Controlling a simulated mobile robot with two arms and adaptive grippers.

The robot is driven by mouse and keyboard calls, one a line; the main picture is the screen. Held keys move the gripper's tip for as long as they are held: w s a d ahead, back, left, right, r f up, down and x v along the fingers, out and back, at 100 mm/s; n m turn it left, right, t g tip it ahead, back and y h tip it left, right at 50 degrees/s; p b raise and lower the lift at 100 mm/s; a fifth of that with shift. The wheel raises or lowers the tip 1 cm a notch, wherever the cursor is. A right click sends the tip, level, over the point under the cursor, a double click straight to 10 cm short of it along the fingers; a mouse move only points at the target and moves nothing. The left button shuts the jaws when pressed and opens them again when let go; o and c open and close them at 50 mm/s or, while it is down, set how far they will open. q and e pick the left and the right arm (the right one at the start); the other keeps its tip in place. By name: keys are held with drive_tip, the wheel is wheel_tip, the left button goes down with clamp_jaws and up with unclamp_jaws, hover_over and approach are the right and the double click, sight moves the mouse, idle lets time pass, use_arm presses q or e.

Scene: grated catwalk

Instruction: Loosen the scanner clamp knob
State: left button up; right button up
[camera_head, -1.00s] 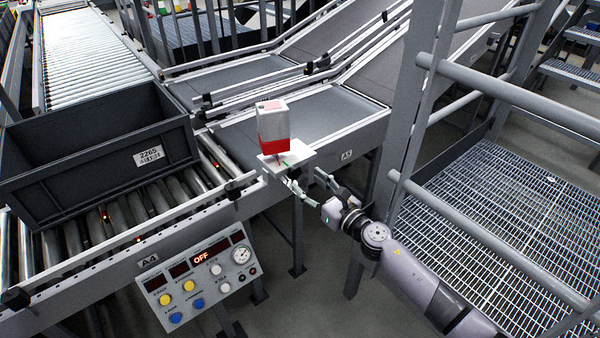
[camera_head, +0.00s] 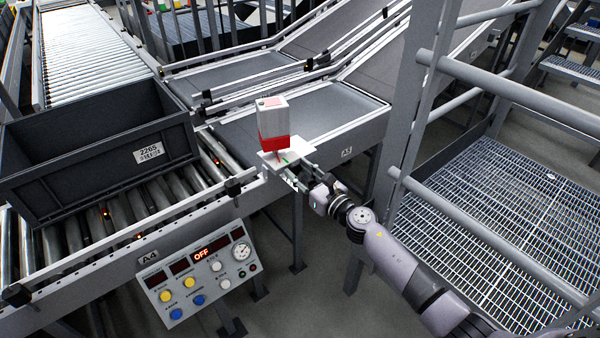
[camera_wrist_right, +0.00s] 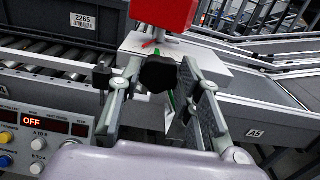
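The scanner (camera_head: 273,122), a white box with a red lower part, stands over a white bracket plate (camera_head: 303,155) at the conveyor's side rail. In the right wrist view the red part of the scanner (camera_wrist_right: 165,14) is at the top. The black clamp knob (camera_wrist_right: 158,74) is in front of the bracket. My right gripper (camera_wrist_right: 159,70) has its fingers apart, one on each side of the knob, with the knob between the tips. I cannot tell whether they touch it. In the head view my right gripper (camera_head: 296,174) is at the bracket and hides the knob. My left gripper is not in view.
A dark crate (camera_head: 90,155) labelled 2265 sits on the roller conveyor at left. A control panel (camera_head: 198,270) reading OFF hangs below. A grey post and railing (camera_head: 408,110) stand close to the right of my arm. A belt conveyor (camera_head: 290,115) lies behind the scanner.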

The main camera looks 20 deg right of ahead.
drive_tip(key=c, duration=0.6)
drive_tip(key=m, duration=0.5)
drive_tip(key=shift+m, duration=0.3)
drive_tip(key=m+p, duration=0.1)
drive_tip(key=m, duration=0.5)
drive_tip(key=shift+d+f, duration=0.1)
drive_tip(key=m+p, duration=0.1)
drive_tip(key=m, duration=0.5)
drive_tip(key=shift+w+f+m+p, duration=0.1)
drive_tip(key=shift+m+p, duration=0.2)
drive_tip(key=m+p, duration=0.1)
drive_tip(key=m, duration=0.4)
drive_tip(key=shift+f+m, duration=0.1)
drive_tip(key=shift+m, duration=0.2)
